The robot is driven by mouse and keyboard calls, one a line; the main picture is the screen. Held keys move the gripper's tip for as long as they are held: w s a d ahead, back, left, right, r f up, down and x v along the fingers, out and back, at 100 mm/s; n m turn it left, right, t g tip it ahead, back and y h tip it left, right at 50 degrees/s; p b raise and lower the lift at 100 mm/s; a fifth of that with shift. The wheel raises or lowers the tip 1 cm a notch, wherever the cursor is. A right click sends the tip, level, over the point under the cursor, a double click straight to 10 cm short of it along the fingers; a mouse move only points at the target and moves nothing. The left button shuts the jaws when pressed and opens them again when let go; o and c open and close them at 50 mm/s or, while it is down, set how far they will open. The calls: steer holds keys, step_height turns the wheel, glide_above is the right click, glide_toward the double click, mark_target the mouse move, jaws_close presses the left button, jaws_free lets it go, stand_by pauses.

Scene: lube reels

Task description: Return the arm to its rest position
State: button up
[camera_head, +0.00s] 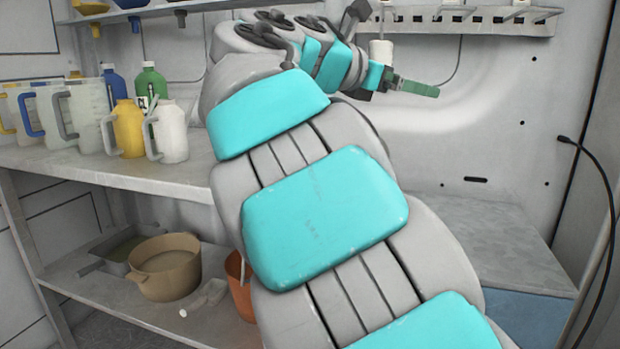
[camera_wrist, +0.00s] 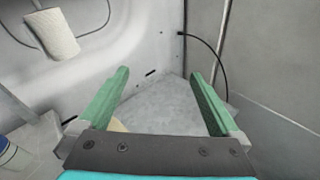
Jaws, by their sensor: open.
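My arm, grey with turquoise pads, reaches up through the middle of the head view and bends to the right at its top. My gripper (camera_head: 418,89) is at its end, in front of the back wall and below the reel rack. In the wrist view my gripper (camera_wrist: 163,92) shows two green fingers set wide apart. Nothing is between them. Beyond them lie a grey surface and the wall corner.
A bench (camera_head: 110,168) at left holds several jugs and bottles. Its lower shelf holds a tan pot (camera_head: 166,267). A rack (camera_head: 480,20) hangs at upper right. A black cable (camera_head: 602,190) runs down the right wall. A white roll (camera_wrist: 52,33) is at upper left in the wrist view.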

steer(key=s+d+f+m+g+y, duration=0.25)
steer(key=s+f+m, duration=0.2)
steer(key=f, duration=0.45)
steer(key=s+d+f+m+g+y, duration=0.1)
steer(key=s+d+f+m+y, duration=0.15)
steer(key=s+d+f, duration=0.4)
steer(key=s+d+f+m+g+y, duration=0.1)
steer(key=s+f+m+g, duration=0.2)
steer(key=f, duration=0.7)
steer(key=s+a+f+m+g+y, duration=0.2)
steer(key=s+a+f+m, duration=0.3)
steer(key=s+f, duration=0.5)
steer(key=s+a+f+m+g+y, duration=0.1)
steer(key=s+a+f+m+y, duration=0.4)
steer(key=s+f, duration=0.6)
steer(key=s+a+m, duration=0.1)
steer(key=s+m, duration=0.1)
steer(key=s, duration=0.1)
steer(key=shift+a+f+g+y, duration=0.15)
steer(key=shift+f+g+y, duration=0.05)
steer(key=shift+g+y, duration=0.15)
